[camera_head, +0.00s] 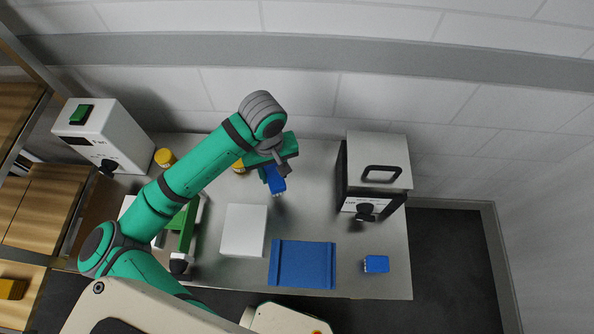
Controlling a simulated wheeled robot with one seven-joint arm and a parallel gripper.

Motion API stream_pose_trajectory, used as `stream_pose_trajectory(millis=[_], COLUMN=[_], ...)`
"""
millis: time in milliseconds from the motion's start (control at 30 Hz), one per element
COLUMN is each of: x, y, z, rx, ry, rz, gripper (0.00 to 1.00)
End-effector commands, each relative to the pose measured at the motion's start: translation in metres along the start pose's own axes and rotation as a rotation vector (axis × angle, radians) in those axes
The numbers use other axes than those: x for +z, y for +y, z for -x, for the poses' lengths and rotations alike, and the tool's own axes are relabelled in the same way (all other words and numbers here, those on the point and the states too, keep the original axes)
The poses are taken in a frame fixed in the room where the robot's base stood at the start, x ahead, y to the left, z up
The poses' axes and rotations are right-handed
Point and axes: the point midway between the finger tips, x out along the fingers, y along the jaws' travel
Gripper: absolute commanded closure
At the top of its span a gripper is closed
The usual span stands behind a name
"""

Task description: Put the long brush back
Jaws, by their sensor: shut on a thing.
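My gripper (272,168) is over the back middle of the steel table, below the green end of my arm. It is shut on a blue brush (278,186), whose lower end shows pale bristles. The gripper and wrist hide the brush's upper part, so its full length cannot be told. The brush hangs roughly upright; whether its lower end touches the table is unclear. A second small blue block-like thing (376,264), perhaps another brush, lies at the table's front right. A blue tray (303,264) with raised side edges lies at the front middle.
A white block (244,231) is left of the tray. A green-and-white press-like device (187,228) stands further left, partly behind my arm. A black-and-white machine (376,175) stands at right, a white box with a green switch (101,135) at left. Yellow-topped jars (165,157) stand at the back.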

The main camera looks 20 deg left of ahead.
Motion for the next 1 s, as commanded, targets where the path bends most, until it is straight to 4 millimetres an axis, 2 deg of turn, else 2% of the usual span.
stream_pose_trajectory(millis=[33, 133, 400, 667, 900, 1000], x=[-0.003, -0.011, -0.022, -0.027, -0.028, -0.028], y=[0.012, 0.031, 0.061, 0.071, 0.075, 0.075], z=[-0.005, -0.015, -0.055, -0.068, -0.098, -0.104], rx=[0.0, 0.0, -0.001, 0.0, 0.0, 0.0], ry=[-0.002, -0.002, -0.001, -0.001, -0.001, -0.001], rz=[-0.004, -0.003, -0.001, 0.0, 0.002, 0.001], gripper=[0.94, 0.94, 0.94, 0.94, 0.94, 0.94])
